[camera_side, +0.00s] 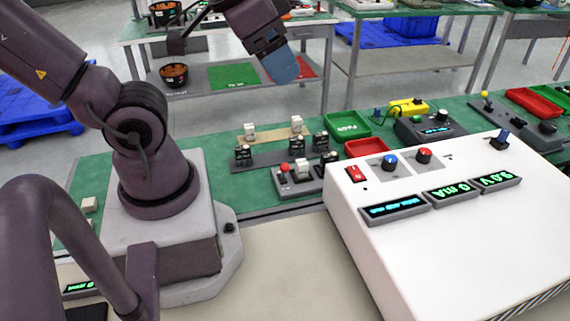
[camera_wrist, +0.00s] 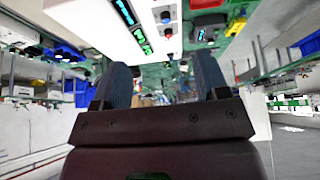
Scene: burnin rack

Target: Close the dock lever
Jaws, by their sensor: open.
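The dock (camera_side: 303,186) is a small dark block on the green bench, left of the big white instrument box. A small lever with a red knob (camera_side: 285,168) stands up at its left side, and a pale block (camera_side: 302,169) sits in the dock. My gripper (camera_side: 282,68) is high above the bench and behind the dock in the side view, well apart from the lever. Its two blue-grey fingers show spread apart in the wrist view (camera_wrist: 162,82), with nothing held between them. I cannot make out the lever in the wrist view.
The white instrument box (camera_side: 440,240) with lit displays and knobs stands at the right. A rack (camera_side: 270,158) with several small dark sockets lies behind the dock. Green (camera_side: 347,125) and red (camera_side: 366,147) trays stand nearby. The air around my gripper looks clear.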

